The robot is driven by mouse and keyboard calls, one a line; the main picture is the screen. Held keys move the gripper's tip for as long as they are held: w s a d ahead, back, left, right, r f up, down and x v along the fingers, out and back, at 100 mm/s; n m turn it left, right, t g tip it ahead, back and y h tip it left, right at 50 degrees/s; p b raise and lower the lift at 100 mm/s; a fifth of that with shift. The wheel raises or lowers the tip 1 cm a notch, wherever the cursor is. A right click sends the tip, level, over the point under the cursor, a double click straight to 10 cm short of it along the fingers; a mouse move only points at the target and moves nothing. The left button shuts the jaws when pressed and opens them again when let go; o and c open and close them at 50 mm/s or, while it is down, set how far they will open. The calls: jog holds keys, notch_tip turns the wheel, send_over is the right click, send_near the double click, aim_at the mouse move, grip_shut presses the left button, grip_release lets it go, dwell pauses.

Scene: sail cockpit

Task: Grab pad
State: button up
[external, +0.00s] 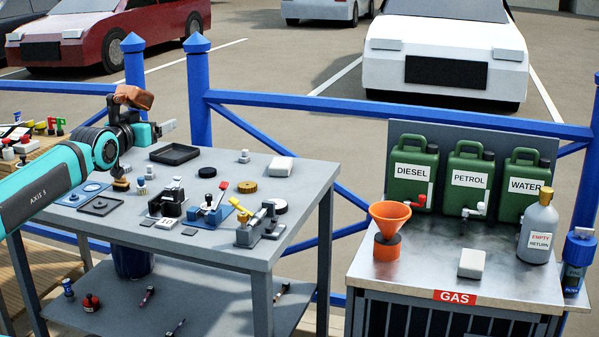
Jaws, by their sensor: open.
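Two white block-like pads are in view. One white pad (280,166) lies flat at the back right of the grey table. Another white pad (471,263) lies on the front of the metal GAS counter. I cannot tell which of them the task names. My gripper (168,127) is above the back left of the table, pointing right, open with nothing seen between its fingers. It is apart from both pads, to the left of the nearer one.
The grey table (235,240) holds a black tray (174,154), levers and several small parts. On the counter stand an orange funnel (389,215), green canisters (412,172) and a grey bottle (538,230). Blue railings (400,112) run behind. A gap separates table and counter.

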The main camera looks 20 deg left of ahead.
jog(key=w+d+r+g, duration=0.2)
jog(key=w+r+g, duration=0.15)
jog(key=w, duration=0.85)
jog(key=n+g, duration=0.2)
jog(key=g, duration=1.2)
send_over(280, 162)
notch_tip(280, 162, down, 10)
jog(key=f, duration=1.1)
jog(key=shift+s+a+f, duration=0.1)
jog(key=shift+a+f, duration=0.2)
jog(key=shift+f, duration=0.05)
jog(key=shift+d+f, duration=0.15)
jog(key=shift+f, duration=1.2)
jog(key=shift+d+f, duration=0.15)
jog(key=shift+f, duration=1.2)
jog(key=shift+c, duration=0.4)
